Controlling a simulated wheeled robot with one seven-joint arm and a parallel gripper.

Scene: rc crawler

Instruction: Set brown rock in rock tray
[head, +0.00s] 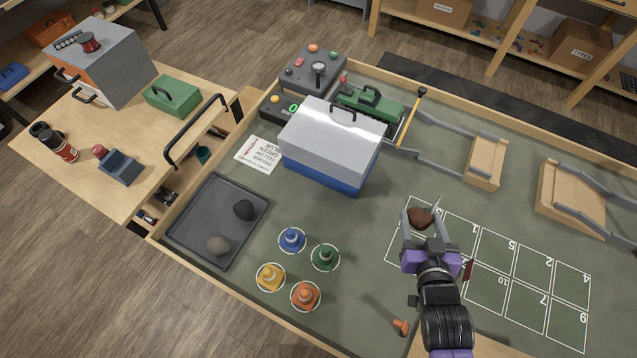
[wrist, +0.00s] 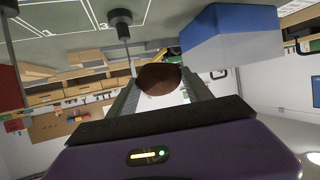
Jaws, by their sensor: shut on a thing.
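The brown rock (head: 421,217) is between the fingers of my gripper (head: 420,214), over the left end of the white numbered grid. In the wrist view the brown rock (wrist: 160,79) sits between the two fingertips of my gripper (wrist: 158,84), which are shut on it. The wrist view is tilted, and the rock appears clear of the table surface. The rock tray (head: 190,238) is a dark grey, shallow tray at the left of the table. It holds a black rock (head: 244,209) and a grey rock (head: 218,244), with bare room around them.
Blue, green, yellow and orange cones (head: 305,295) stand in white circles between tray and gripper. A silver and blue box (head: 330,145) stands behind them. A small orange piece (head: 401,327) lies near the front edge. Wooden ramps (head: 485,163) stand at the right.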

